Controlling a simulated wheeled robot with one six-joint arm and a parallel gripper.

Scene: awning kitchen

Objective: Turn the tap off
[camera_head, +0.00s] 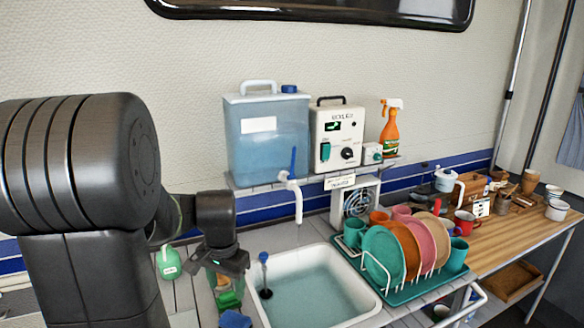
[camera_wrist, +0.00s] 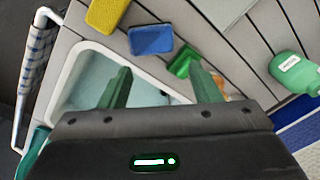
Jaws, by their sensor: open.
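The tap (camera_head: 291,185) is at the lower right front of the blue-tinted water container (camera_head: 265,150). It has a blue lever (camera_head: 293,160) standing roughly upright and a white spout that bends down over the sink. I cannot tell whether water runs from it. The white-rimmed sink (camera_head: 335,265) below holds bluish water. My gripper (camera_head: 224,280) is left of the sink and below and left of the tap, apart from it, pointing down. In the wrist view its two green fingers (camera_wrist: 162,82) are spread with nothing held between them, and the tap is not visible.
A loaded dish rack (camera_head: 415,275) stands right of the sink. A box with a dial (camera_head: 338,138) and an orange spray bottle (camera_head: 390,130) share the tap's shelf. A green bottle (camera_wrist: 290,72), a blue sponge (camera_wrist: 151,39) and a yellow sponge (camera_wrist: 107,14) lie near my gripper.

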